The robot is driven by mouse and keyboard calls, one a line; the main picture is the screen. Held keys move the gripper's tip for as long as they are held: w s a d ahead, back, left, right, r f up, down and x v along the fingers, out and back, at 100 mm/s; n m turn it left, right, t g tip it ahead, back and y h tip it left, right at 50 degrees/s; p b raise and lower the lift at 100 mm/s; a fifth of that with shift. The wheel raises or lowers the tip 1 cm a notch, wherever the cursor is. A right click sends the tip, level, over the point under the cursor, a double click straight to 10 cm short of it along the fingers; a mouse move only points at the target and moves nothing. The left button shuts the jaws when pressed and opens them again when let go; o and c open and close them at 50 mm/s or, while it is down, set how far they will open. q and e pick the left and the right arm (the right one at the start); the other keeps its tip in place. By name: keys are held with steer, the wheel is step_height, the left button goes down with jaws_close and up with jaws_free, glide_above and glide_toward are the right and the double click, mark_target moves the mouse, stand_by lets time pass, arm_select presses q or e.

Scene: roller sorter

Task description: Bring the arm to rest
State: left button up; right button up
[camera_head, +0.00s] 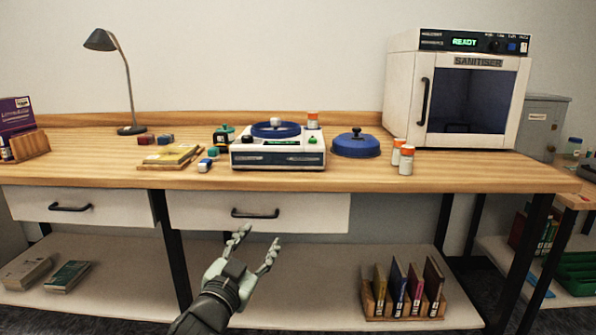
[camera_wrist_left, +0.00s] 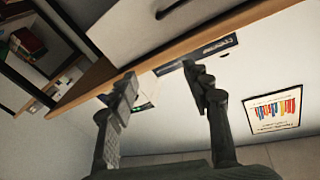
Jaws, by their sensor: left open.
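My left gripper (camera_head: 256,250) is in front of the bench, below the level of its top and before the right-hand drawer (camera_head: 260,212). Its fingers are spread and nothing is between them. In the left wrist view the same gripper (camera_wrist_left: 165,88) shows two parted fingers with the bench edge and wall beyond. My right gripper is in neither view.
The wooden bench (camera_head: 365,176) holds a white sorter machine (camera_head: 278,155), a blue lid (camera_head: 356,145), orange-capped bottles (camera_head: 406,160), a lamp (camera_head: 130,85) and a sanitiser (camera_head: 456,90). Books (camera_head: 408,288) stand on the lower shelf. Space around the gripper is clear.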

arm_select(q)
steer(key=s+a+f+n+g+y, duration=0.1)
steer(key=s+a+f+g+y, duration=0.1)
steer(key=s+a+f, duration=0.35)
steer(key=s+a+f+n+g+y, duration=0.1)
steer(key=s+a+f+n+g, duration=0.1)
steer(key=f, duration=0.7)
steer(key=s+a+f+n+g+y, duration=0.1)
steer(key=s+a+f+g+y, duration=0.2)
steer(key=f, duration=0.5)
steer(key=s+a+f+g, duration=0.2)
steer(key=s+f, duration=0.2)
steer(key=s, duration=0.4)
steer(key=s+a+f+n+g, duration=0.1)
steer(key=s+a+f+g, duration=0.2)
steer(key=s+f, duration=0.2)
steer(key=s+a+f+g, duration=0.2)
steer(key=s+a+f, duration=0.1)
steer(key=s, duration=0.8)
steer(key=shift+s+f+n+g+y, duration=0.3)
steer(key=shift+f+n+g, duration=0.1)
steer(key=shift+f, duration=0.4)
